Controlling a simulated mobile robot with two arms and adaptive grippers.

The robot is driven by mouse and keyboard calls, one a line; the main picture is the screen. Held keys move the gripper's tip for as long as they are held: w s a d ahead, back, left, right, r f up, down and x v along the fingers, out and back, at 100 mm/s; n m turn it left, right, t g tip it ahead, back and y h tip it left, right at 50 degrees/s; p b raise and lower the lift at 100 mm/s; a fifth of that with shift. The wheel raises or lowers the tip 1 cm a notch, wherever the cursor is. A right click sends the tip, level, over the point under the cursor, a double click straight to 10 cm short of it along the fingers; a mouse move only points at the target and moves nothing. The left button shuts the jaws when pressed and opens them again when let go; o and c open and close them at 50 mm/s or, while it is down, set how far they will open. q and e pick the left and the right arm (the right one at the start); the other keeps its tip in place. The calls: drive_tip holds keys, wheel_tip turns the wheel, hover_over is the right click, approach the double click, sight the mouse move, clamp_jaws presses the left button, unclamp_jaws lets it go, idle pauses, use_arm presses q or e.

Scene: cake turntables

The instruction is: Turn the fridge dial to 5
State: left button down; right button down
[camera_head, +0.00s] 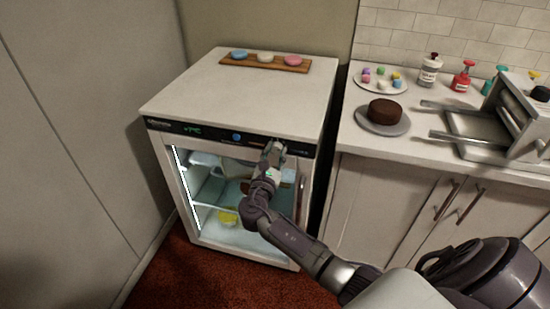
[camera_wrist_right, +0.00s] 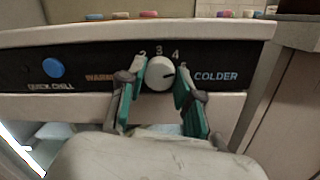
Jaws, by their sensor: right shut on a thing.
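The fridge (camera_head: 235,95) is a small white unit with a glass door and a dark control strip under its top. In the right wrist view its pale round dial (camera_wrist_right: 160,74) sits between "WARM…" and "COLDER", with digits 2, 3, 4 and a partly hidden 5 around it. A small dark mark on the dial points to the right. My right gripper (camera_head: 274,150) is at the strip. Its teal-padded fingers (camera_wrist_right: 158,88) are shut on the dial, one on each side. My left gripper is not in view.
A blue quick chill button (camera_wrist_right: 53,67) is left of the dial. A wooden board (camera_head: 265,64) with coloured pieces lies on the fridge top. A counter on the right holds a chocolate cake (camera_head: 386,111), a plate of small sweets (camera_head: 381,78) and bottles. A wall stands close on the left.

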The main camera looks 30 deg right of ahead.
drive_tip(key=shift+f+m+b, duration=0.15)
drive_tip(key=shift+m+b, duration=0.2)
drive_tip(key=shift+m, duration=0.25)
drive_tip(key=c, duration=0.8)
unclamp_jaws()
drive_tip(key=shift+s+a, duration=0.15)
drive_tip(key=shift+a, duration=0.1)
drive_tip(key=v, duration=1.1)
drive_tip(key=shift+s+a, duration=0.15)
drive_tip(key=shift+a, duration=0.1)
